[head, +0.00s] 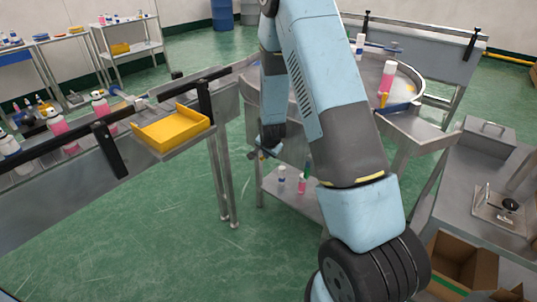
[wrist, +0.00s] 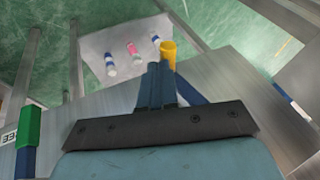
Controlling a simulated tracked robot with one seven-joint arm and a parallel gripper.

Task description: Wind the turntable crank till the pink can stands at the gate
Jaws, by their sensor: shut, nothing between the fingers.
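The round grey turntable (head: 345,72) is at the upper right of the head view, partly hidden behind my arm. A pink can with a white top (head: 388,76) stands near its right rim, and a white-and-blue can (head: 360,46) stands farther back. A yellow piece and a blue strip lie by the pink can; I cannot tell if they mark the gate. My gripper (head: 266,148) is low at the turntable's left side. In the wrist view, its fingers (wrist: 160,68) are shut and empty. A yellow cylinder (wrist: 168,51), possibly the crank's handle, shows just beyond the fingertips; contact is unclear.
A low shelf (head: 312,205) under the turntable holds small pink and white-and-blue bottles. A yellow tray (head: 175,129) sits beside a conveyor with bottles (head: 60,126) at left. A green-and-blue post (wrist: 28,128) stands left in the wrist view. An open cardboard box (head: 462,262) is lower right.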

